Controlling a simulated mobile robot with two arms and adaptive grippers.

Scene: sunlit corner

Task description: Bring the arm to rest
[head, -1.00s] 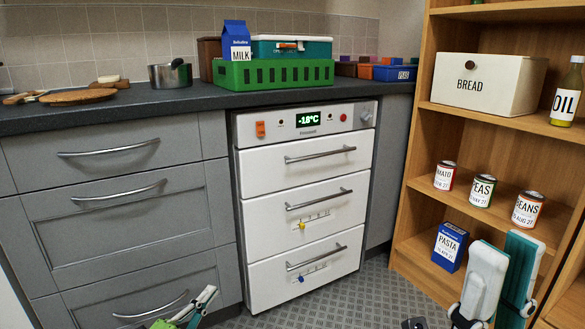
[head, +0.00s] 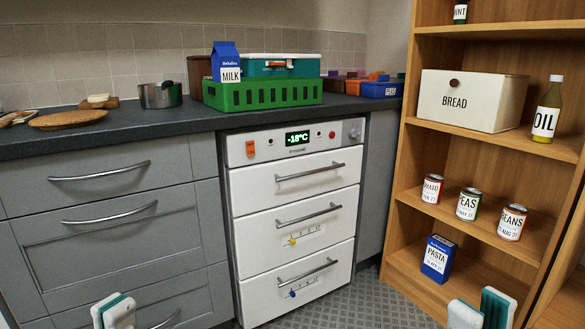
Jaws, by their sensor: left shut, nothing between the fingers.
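My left gripper (head: 115,312) shows at the bottom left edge of the head view, in front of the grey lower drawers. Its white and teal fingers are together, and nothing shows between them. My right gripper (head: 482,311) shows at the bottom right edge, in front of the floor and the foot of the wooden shelf. Its two white and teal fingers stand apart with nothing seen between them. Both grippers are cut off by the lower edge, and the arms behind them are out of view.
A white freezer with drawers (head: 295,225) stands shut between grey cabinets (head: 110,245). The counter (head: 120,132) above holds a green crate (head: 262,97), a milk carton (head: 226,66) and a pot (head: 160,95). The wooden shelf (head: 470,135) holds a bread box (head: 472,98), cans and a pasta box (head: 438,258).

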